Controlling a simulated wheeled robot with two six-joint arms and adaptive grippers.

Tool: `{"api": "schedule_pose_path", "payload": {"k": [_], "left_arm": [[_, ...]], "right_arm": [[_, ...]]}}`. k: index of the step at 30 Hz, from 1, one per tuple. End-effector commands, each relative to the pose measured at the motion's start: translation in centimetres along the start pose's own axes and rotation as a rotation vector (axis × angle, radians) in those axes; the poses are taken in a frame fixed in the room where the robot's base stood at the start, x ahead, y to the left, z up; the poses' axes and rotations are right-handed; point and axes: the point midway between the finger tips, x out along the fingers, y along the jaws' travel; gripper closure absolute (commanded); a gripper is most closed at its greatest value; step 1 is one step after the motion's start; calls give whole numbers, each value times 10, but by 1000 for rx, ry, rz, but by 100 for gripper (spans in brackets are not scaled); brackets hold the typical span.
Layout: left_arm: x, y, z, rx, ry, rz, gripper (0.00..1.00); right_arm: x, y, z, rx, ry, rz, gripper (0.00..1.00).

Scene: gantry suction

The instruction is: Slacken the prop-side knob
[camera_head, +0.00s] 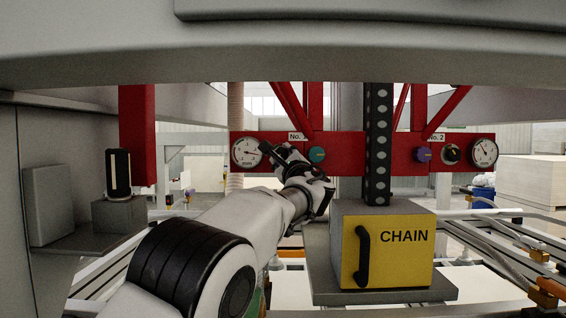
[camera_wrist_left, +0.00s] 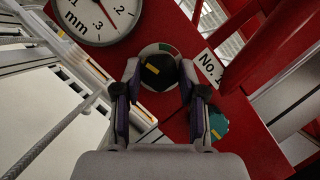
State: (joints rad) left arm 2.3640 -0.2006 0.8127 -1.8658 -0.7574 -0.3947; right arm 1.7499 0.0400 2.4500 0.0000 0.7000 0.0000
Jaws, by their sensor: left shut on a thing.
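The red panel marked No. 1 (camera_head: 349,147) carries a black knob (camera_wrist_left: 158,71) with an orange mark and a teal knob (camera_head: 317,154). The teal knob also shows in the left wrist view (camera_wrist_left: 218,123). My left gripper (camera_head: 277,151) is at the panel, shut on the black knob, with one finger on each side of it in the wrist view (camera_wrist_left: 160,78). In the head view the gripper hides this knob. Under No. 2 are a purple knob (camera_head: 423,155) and another black knob (camera_head: 451,154). My right gripper is out of view.
Round gauges sit at the left (camera_head: 247,152) and right (camera_head: 484,152) of the red panel. A yellow-fronted CHAIN box (camera_head: 388,252) stands close to the right of my left arm, with a dark chain post (camera_head: 378,140) above it. A grey beam (camera_head: 290,55) spans overhead.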

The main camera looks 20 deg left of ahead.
Motion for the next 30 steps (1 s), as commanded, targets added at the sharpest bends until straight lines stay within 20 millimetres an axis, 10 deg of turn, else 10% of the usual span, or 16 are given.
{"api": "schedule_pose_path", "payload": {"k": [19,20,21,30], "left_arm": [[0,-1,1,-74,-1,30,94],[0,-1,1,-74,-1,30,56],[0,-1,1,-74,-1,30,49],[0,0,0,-74,-1,31,49]], "right_arm": [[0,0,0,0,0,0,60],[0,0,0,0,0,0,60],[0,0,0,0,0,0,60],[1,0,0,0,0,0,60]]}}
